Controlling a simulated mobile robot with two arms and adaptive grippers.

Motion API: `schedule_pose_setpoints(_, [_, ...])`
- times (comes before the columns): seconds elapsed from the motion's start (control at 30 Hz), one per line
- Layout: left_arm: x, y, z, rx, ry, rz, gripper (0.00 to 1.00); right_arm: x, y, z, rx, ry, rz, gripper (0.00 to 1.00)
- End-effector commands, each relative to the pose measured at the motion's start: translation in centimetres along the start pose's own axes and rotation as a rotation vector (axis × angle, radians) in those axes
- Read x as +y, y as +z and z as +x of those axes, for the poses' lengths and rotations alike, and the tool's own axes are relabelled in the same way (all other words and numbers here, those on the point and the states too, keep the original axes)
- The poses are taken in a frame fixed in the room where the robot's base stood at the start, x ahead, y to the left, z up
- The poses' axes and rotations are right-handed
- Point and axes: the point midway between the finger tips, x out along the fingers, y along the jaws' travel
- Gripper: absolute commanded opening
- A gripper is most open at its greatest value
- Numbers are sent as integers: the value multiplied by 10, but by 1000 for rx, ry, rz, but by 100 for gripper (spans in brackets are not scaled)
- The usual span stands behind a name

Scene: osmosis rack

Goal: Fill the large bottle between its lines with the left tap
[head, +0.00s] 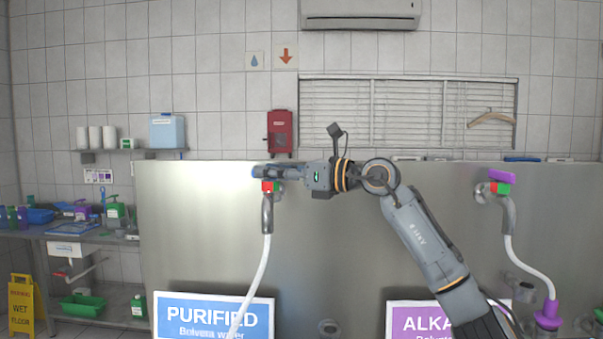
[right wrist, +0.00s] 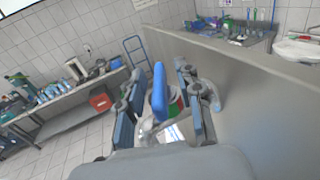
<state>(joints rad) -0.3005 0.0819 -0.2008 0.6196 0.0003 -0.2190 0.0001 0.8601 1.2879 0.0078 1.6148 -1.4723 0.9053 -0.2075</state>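The left tap (head: 267,210) is on the steel panel above the blue PURIFIED sign, with a red and green collar and a white hose running down. My right gripper (head: 263,172) is at the top of this tap. In the right wrist view the tap's blue handle (right wrist: 159,92) stands between my right gripper's two fingers (right wrist: 160,105), which are apart, with gaps on both sides. The large bottle is not visible; the hose's lower end leaves the head view at the bottom. My left gripper is not in view.
The right tap (head: 500,188) has a purple handle, and its hose ends in a purple funnel-shaped piece (head: 548,312). The PURIFIED sign (head: 214,316) and ALKA sign (head: 420,320) stand low on the steel panel (head: 190,230). A yellow wet-floor sign (head: 21,305) is far left.

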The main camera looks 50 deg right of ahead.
Motion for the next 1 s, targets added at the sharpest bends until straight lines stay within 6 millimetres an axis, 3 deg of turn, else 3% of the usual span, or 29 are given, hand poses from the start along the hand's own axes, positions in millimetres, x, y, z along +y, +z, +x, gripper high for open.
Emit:
schedule_pose_setpoints(0.57, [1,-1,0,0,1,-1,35,1,-1,-51,4,3,-1,35])
schedule_pose_setpoints(1.0, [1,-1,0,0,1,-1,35,1,1,-108,-1,2,-2,35])
